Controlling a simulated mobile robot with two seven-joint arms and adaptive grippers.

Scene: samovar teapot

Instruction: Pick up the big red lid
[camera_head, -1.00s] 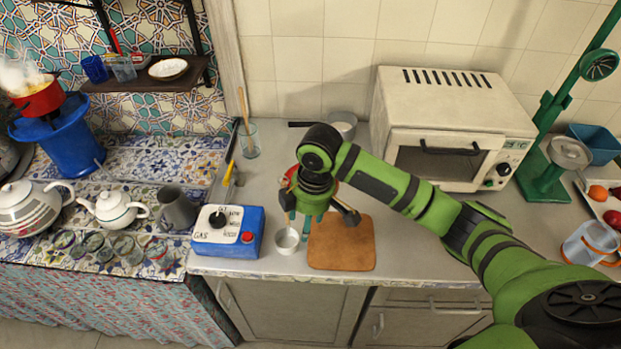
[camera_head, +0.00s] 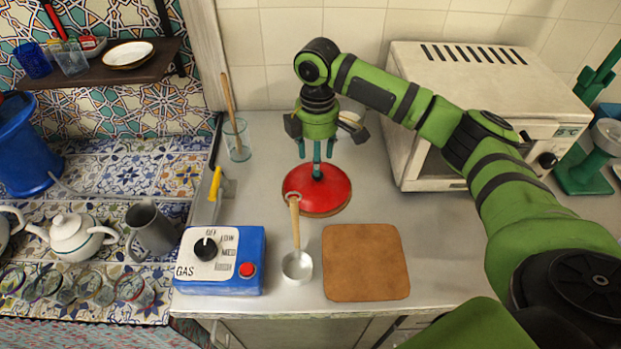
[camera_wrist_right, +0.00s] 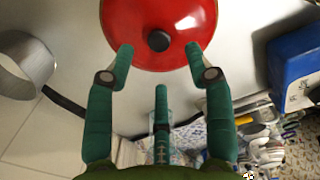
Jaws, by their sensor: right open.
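The big red lid (camera_head: 327,195) lies on the grey counter behind the wooden board. My right gripper (camera_head: 316,160) is above the lid with its green fingers pointing down, close to the lid's knob. In the right wrist view the red lid (camera_wrist_right: 150,35) fills the top, with its dark round knob (camera_wrist_right: 158,40) near the middle. The open fingers (camera_wrist_right: 158,60) are spread to either side of the knob, and nothing is between them. Whether a fingertip touches the lid is unclear. My left gripper is not in view.
A small ladle (camera_head: 297,265) with a wooden handle lies in front of the lid. A wooden board (camera_head: 365,262) and a blue gas control box (camera_head: 247,262) are near the counter's front. A glass (camera_head: 237,140) stands at the back left, and a white oven (camera_head: 470,90) at the right.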

